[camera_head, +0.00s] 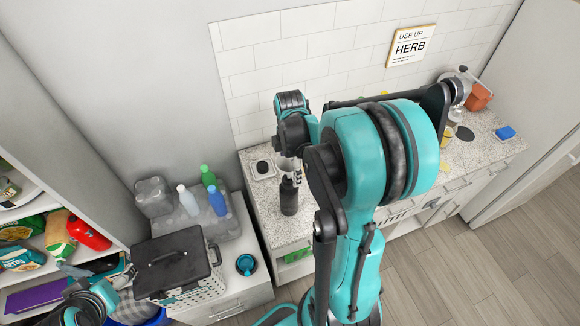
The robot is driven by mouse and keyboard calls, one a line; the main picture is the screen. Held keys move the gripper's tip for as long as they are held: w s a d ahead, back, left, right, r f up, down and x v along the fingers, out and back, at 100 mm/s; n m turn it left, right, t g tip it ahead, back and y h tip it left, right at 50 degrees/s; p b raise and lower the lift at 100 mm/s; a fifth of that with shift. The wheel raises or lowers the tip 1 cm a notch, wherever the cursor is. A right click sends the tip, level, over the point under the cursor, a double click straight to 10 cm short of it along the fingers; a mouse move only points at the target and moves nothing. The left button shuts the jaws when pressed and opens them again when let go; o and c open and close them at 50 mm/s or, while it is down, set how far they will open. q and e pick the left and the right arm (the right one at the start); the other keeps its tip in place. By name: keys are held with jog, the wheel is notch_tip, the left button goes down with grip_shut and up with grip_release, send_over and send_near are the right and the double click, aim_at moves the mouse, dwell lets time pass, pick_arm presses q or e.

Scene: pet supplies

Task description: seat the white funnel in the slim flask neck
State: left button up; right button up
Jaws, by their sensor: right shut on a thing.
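My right gripper (290,166) is above the granite counter, pointing down, with its wrist and forearm partly covering it. It is shut on a small pale piece that looks like the white funnel (286,163), mostly hidden by the gripper. A dark, slim flask (289,196) stands upright on the counter right below the gripper. Its neck is hidden, so I cannot tell whether the funnel touches or enters it. My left gripper (74,270) is at the lower left near the shelf, and its jaw opening is not clear.
A black-lidded basket (172,262), bottles (217,199) and a teal-rimmed bowl (246,264) are on the lower cabinet. A blue block (505,133) lies at the counter's right. My arm hides much of the counter.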

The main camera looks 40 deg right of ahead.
jog(key=shift+f+b, duration=1.8)
jog(key=shift+f, duration=0.25)
jog(key=o, duration=0.9)
notch_tip(320, 180, up, 12)
jog(key=s+a+f+m+t+b, duration=0.2)
jog(key=a+f+m+b, duration=0.2)
jog(key=f+b, duration=0.3)
jog(key=s+a+f+m+t+b, duration=0.2)
jog(key=a+f+m+b, duration=0.3)
jog(key=a+f+b, duration=0.2)
jog(key=s+a+f+m+t+b, duration=0.2)
jog(key=a+f+m+b, duration=0.3)
jog(key=f+b, duration=0.3)
jog(key=shift+a+f+t+b, duration=0.4)
jog(key=shift+a+f+t, duration=0.3)
jog(key=shift+f, duration=0.3)
